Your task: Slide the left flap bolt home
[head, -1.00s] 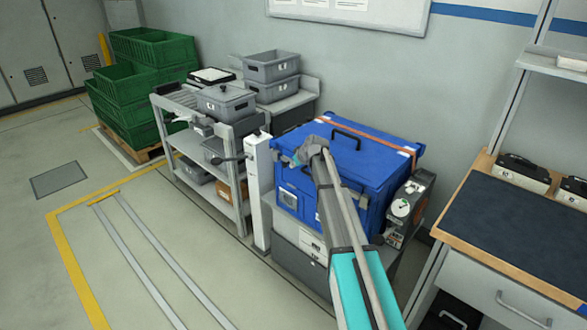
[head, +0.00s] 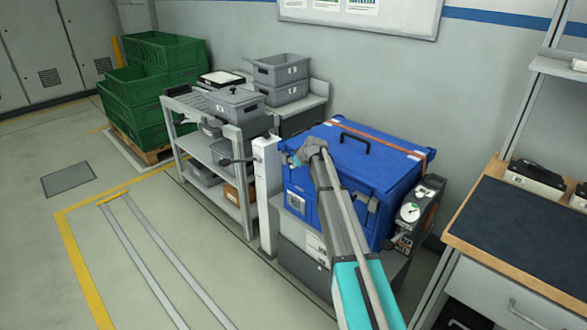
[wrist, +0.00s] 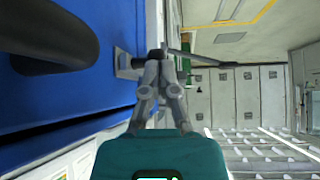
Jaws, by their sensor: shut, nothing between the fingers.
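A blue lidded box (head: 397,170) stands on a grey base. In the wrist view, a small grey metal fitting (wrist: 123,64) with a dark part sits at the edge of the blue surface (wrist: 115,25); it may be the left flap bolt, but I cannot make out its bolt position. My gripper (wrist: 160,62) is shut and empty, its tips right at this fitting; I cannot tell whether they touch. In the head view, my gripper (head: 297,158) is at the box's upper left front corner and hides the fitting there.
A white post (head: 266,195) with a dark lever (head: 233,161) stands left of the box. A grey shelf cart (head: 215,170) with bins is beyond it. A gauge unit (head: 411,212) is at the box's right. Floor at front left is clear.

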